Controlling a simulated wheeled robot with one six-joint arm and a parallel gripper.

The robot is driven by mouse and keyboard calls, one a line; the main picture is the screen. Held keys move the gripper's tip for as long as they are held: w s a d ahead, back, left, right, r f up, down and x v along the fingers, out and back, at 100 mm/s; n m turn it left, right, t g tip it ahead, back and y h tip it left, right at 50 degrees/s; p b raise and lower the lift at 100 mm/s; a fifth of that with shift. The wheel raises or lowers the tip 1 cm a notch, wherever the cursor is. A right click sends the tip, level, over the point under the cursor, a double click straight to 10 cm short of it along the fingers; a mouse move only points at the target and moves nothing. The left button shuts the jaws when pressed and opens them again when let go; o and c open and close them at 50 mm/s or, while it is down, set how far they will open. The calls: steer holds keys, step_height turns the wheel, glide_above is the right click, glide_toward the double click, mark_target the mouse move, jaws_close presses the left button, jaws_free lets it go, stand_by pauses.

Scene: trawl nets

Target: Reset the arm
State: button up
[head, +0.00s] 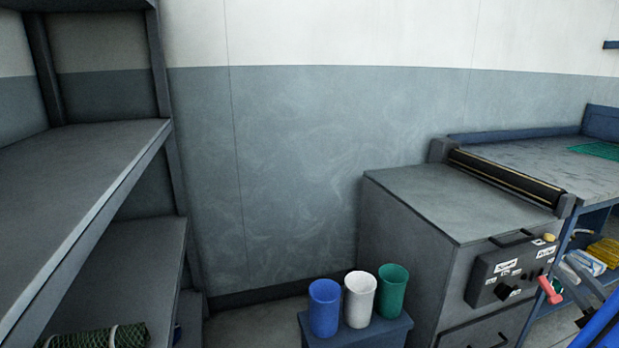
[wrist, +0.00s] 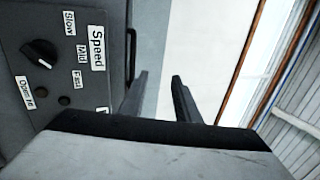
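My gripper (wrist: 158,80) shows in the wrist view with its two dark fingers apart and nothing between them. It is beside the grey control panel (wrist: 70,95), which fills the left of that view, turned on its side. The panel has a black knob (wrist: 40,52) with labels reading Speed, Slow, Mid and Fast. In the head view the control panel (head: 490,283) is on the front of a grey machine (head: 430,200). A red lever (head: 550,290) shows at the panel's right. I cannot make out my gripper in the head view.
A blue cup (head: 324,308), a white cup (head: 360,300) and a green cup (head: 392,292) stand on a small stand left of the machine. Grey shelves (head: 90,170) with a green net (head: 95,337) are at left. A workbench (head: 540,160) adjoins the machine at right.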

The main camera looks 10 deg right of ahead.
steer(key=w+a+r+n+g+y, duration=0.1)
steer(key=w+a+n+g+y, duration=0.2)
steer(key=a, duration=0.7)
steer(key=w+a+n+g+y, duration=0.2)
steer(key=w+a+g+y, duration=0.25)
steer(key=a, duration=0.45)
steer(key=w+a+r+n+g+y, duration=0.1)
steer(key=w+a+n+g+y, duration=0.3)
steer(key=a, duration=0.6)
steer(key=s+a+f+n+g+h, duration=0.1)
steer(key=s+a+g+h, duration=0.2)
steer(key=a, duration=0.4)
steer(key=s+a+f+n+g+h, duration=0.1)
steer(key=s+a+f+g, duration=0.1)
steer(key=s+a+g, duration=0.3)
steer(key=s+a+r+n+t+h, duration=0.1)
steer(key=s+a+n+h, duration=0.4)
steer(key=s+h, duration=0.3)
steer(key=shift+a+r+n+t+h, duration=0.15)
steer(key=shift+a+n+t+h, duration=0.2)
steer(key=shift+h, duration=0.8)
steer(key=shift+d, duration=0.1)
